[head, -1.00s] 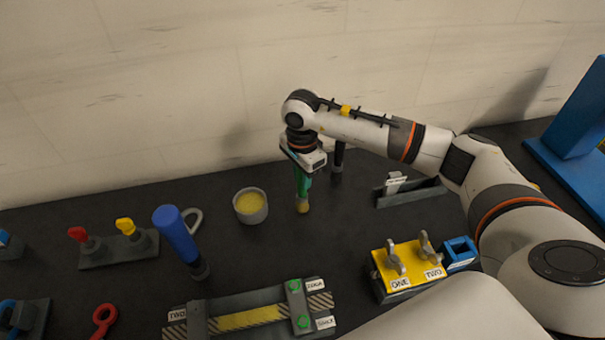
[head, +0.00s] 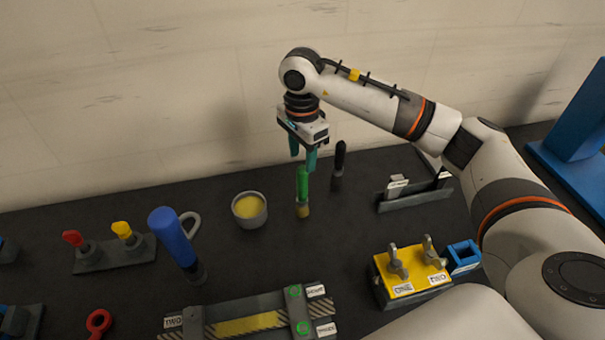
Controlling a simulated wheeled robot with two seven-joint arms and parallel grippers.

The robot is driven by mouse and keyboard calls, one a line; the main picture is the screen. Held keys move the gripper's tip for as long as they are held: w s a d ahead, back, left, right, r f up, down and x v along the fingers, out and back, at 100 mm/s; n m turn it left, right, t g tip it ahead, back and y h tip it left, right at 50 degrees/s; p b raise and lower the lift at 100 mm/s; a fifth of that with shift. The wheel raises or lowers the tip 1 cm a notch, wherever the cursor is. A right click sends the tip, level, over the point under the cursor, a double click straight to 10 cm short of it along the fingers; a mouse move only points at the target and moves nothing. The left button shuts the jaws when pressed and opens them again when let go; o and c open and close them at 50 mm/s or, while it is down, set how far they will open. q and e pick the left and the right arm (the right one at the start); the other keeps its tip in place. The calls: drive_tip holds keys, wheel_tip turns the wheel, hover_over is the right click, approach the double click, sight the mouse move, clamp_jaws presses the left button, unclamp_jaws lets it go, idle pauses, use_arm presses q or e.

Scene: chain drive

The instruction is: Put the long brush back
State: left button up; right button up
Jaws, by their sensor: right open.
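A brush with a green handle and a yellowish lower end (head: 303,190) stands upright on the dark bench, right of the grey cup. I cannot tell whether its lower end sits in a holder. A black-handled tool (head: 338,166) stands upright just to its right, and a thick blue-handled tool (head: 175,238) stands tilted at the left. I cannot tell from the picture which is the long brush. My right gripper (head: 303,157) is open and empty, its teal fingers just above the top of the green handle. My left gripper is not in view.
The grey cup (head: 249,209) holds something yellow. A slotted grey rack (head: 415,200) and a yellow block with two clips (head: 411,270) stand at the right. A labelled clamp plate (head: 250,316) lies in front. Red and yellow knobs (head: 105,245) are at the left. The wall is close behind.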

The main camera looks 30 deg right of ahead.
drive_tip(key=shift+r+b, duration=0.3)
drive_tip(key=shift+r, duration=1.8)
drive_tip(key=shift+s+f, duration=0.1)
drive_tip(key=shift+s, duration=0.05)
